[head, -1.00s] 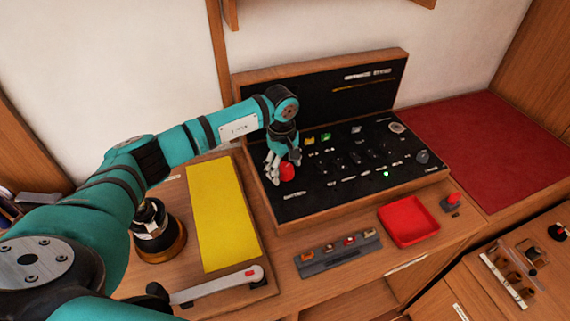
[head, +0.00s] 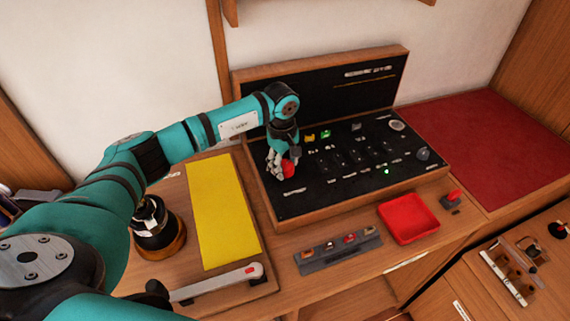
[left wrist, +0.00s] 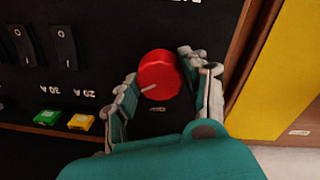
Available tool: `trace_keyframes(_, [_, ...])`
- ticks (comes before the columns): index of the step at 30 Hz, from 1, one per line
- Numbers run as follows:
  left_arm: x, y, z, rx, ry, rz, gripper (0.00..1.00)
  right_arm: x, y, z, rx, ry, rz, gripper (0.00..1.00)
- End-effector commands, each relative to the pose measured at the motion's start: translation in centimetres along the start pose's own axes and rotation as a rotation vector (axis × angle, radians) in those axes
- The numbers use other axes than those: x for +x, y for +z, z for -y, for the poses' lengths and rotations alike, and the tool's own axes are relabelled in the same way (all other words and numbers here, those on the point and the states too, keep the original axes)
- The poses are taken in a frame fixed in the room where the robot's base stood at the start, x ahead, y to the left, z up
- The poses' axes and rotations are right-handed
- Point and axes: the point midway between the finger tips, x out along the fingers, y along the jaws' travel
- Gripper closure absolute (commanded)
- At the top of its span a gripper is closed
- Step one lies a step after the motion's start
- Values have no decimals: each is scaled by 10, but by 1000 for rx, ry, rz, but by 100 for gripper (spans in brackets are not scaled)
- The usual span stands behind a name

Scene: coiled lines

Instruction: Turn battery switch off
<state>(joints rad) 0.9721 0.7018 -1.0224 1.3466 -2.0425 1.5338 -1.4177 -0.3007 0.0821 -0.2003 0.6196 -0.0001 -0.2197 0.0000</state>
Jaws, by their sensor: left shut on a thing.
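The battery switch is a round red knob (head: 288,169) at the left end of the black panel (head: 325,188). The knob also shows in the left wrist view (left wrist: 159,74), with a pale line on its face pointing toward the lower left. My left gripper (head: 282,166) is shut on the knob, with fingers on both sides of it in the left wrist view (left wrist: 160,84). A small label by the knob is too blurred to read. My right gripper is not in view.
Black rocker switches (left wrist: 64,46), a green fuse (left wrist: 47,117) and a yellow fuse (left wrist: 81,122) sit near the knob. A yellow board (head: 222,215) lies left of the panel. A red tray (head: 408,219) and a fuse strip (head: 338,252) are in front.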

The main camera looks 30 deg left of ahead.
Motion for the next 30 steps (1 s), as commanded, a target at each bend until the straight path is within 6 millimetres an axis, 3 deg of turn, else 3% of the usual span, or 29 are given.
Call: trace_keyframes(30, [1,0,-2,-819,3,-50,87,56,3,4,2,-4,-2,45])
